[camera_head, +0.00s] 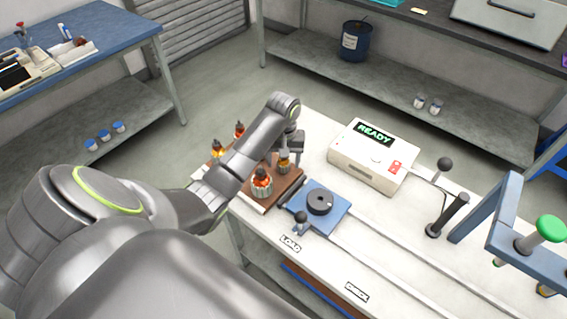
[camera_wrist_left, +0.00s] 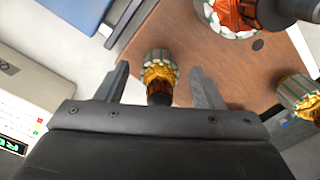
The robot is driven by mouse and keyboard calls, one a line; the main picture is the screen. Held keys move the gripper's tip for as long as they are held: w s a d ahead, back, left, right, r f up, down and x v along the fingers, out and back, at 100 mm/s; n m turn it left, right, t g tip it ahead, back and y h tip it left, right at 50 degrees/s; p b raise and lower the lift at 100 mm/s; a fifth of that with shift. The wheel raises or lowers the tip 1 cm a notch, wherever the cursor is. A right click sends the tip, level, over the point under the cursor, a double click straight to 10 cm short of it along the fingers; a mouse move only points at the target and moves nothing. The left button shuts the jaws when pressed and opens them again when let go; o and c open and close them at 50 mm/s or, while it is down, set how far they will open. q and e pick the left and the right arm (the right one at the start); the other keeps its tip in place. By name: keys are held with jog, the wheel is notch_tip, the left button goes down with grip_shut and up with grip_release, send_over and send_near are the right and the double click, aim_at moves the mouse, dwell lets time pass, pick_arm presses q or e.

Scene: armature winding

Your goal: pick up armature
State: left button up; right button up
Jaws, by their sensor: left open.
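Several armatures with copper windings stand on a brown wooden board (camera_head: 286,187) at the left end of the white bench. In the head view one armature (camera_head: 262,180) stands at the board's front, and another (camera_head: 284,163) is under my left gripper (camera_head: 288,150). In the left wrist view an armature with a grey core and yellow-orange windings (camera_wrist_left: 160,72) lies between the two open fingers of my left gripper (camera_wrist_left: 158,88). The fingers are apart from it on both sides. Two more armatures, one at the top (camera_wrist_left: 238,14) and one at the right (camera_wrist_left: 300,95), are partly cut off. My right gripper is not in view.
A blue fixture with a black disc (camera_head: 320,202) sits right of the board, by the LOAD label. A white box reading READY (camera_head: 373,155) stands behind it. A lever (camera_head: 447,205) and a blue frame with a green knob (camera_head: 549,228) stand farther right.

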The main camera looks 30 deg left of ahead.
pick_arm(q)
jog(key=c, duration=1.2)
notch_tip(320, 180, up, 6)
jog(key=shift+w+f, duration=0.15)
jog(key=shift+f, duration=0.05)
notch_tip(320, 180, up, 3)
jog(key=p, duration=0.4)
jog(key=shift+r, duration=0.1)
jog(key=shift+r+p, duration=0.6)
jog(key=shift+r, duration=0.05)
